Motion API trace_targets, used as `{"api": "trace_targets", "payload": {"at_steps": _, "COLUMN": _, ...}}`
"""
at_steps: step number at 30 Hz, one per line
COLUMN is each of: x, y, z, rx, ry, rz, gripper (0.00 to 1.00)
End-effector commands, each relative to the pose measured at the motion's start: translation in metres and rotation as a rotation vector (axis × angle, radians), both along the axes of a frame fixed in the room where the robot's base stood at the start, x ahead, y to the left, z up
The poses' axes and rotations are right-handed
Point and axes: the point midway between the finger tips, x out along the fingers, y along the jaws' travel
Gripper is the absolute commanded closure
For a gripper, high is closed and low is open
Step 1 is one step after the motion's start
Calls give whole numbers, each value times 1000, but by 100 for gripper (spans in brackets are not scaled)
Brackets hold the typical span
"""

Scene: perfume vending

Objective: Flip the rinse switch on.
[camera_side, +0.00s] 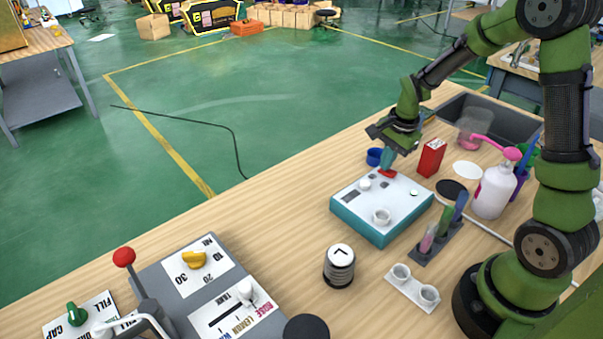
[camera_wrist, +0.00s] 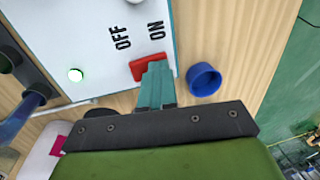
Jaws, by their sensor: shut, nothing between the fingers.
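The rinse switch is a red rocker (camera_side: 387,172) on the far edge of a white-topped teal box (camera_side: 345,214). In the wrist view the red switch (camera_wrist: 143,66) sits beside the printed words OFF and ON. My gripper (camera_side: 387,160) points down with its teal fingers shut and empty. In the wrist view the fingertips (camera_wrist: 156,70) are over the ON side of the switch, at or very near its surface. They hide part of the switch, so its tilt is hard to tell.
A blue cap (camera_wrist: 204,79) stands close beside the box. A red carton (camera_side: 431,158), a pump bottle (camera_side: 494,190) and a tube rack (camera_side: 437,243) stand to the right. A striped cylinder (camera_side: 339,266) is in front. Open table lies left of the box.

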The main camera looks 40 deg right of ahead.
Motion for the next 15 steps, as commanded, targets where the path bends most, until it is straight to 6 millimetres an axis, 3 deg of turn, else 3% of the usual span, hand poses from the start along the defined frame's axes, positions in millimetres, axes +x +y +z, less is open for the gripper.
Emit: {"api": "trace_targets", "payload": {"at_steps": 15, "x": -19, "y": 0, "z": -4, "rx": 5, "ry": 17, "rz": -2, "gripper": 100}}
